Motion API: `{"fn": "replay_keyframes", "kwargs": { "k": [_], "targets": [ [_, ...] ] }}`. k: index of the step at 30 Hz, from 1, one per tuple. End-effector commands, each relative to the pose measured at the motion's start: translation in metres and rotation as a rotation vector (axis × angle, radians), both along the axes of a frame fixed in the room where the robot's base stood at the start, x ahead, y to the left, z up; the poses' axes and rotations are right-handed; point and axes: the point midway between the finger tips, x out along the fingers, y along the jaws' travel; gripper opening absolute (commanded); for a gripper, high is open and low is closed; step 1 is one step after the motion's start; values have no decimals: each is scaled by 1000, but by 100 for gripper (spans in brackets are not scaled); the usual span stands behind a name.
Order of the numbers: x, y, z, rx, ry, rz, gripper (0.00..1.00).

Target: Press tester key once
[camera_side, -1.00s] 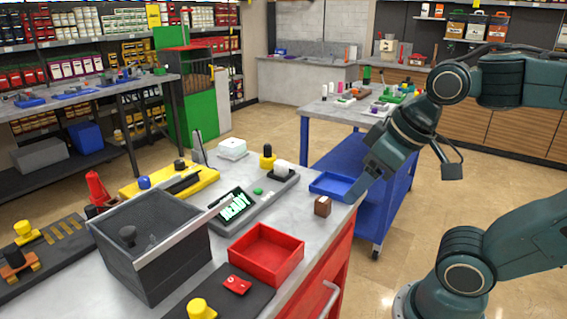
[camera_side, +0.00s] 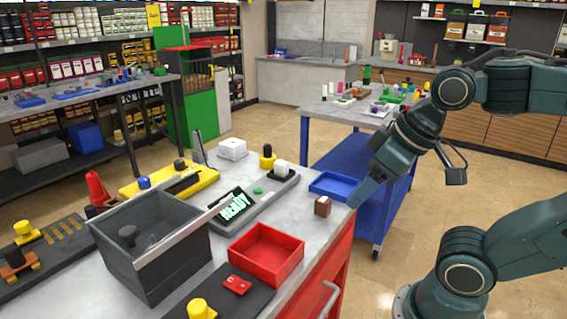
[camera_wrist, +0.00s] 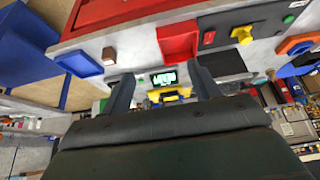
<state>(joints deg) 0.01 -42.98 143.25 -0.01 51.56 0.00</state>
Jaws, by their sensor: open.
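The tester (camera_side: 262,205) is a grey unit on the bench with a tilted screen (camera_side: 234,206) reading READY in green. A small green key (camera_side: 258,191) sits on it beside the screen. The lit screen also shows between my fingers in the wrist view (camera_wrist: 163,78). My gripper (camera_side: 364,192) hangs at the bench's right edge, to the right of the tester and apart from it. In the wrist view my gripper (camera_wrist: 163,88) has its two fingers spread with nothing held between them.
A brown block (camera_side: 323,206) and a blue tray (camera_side: 334,185) lie near my gripper. A red tray (camera_side: 266,254) is in front of the tester and a dark grey bin (camera_side: 150,250) stands to its left.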

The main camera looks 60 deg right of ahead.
Motion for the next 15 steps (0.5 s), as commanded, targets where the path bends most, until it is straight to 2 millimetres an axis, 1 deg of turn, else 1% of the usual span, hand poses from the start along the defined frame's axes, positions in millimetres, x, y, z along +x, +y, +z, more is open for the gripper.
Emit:
{"fn": "replay_keyframes", "kwargs": {
  "k": [7,8,12,14,15],
  "targets": [
    [0,0,0,0,0,0,61],
    [0,0,0,0,0,0,57],
    [0,0,0,0,0,0,30],
    [0,0,0,0,0,0,18],
    [0,0,0,0,0,0,10]
  ]
}}
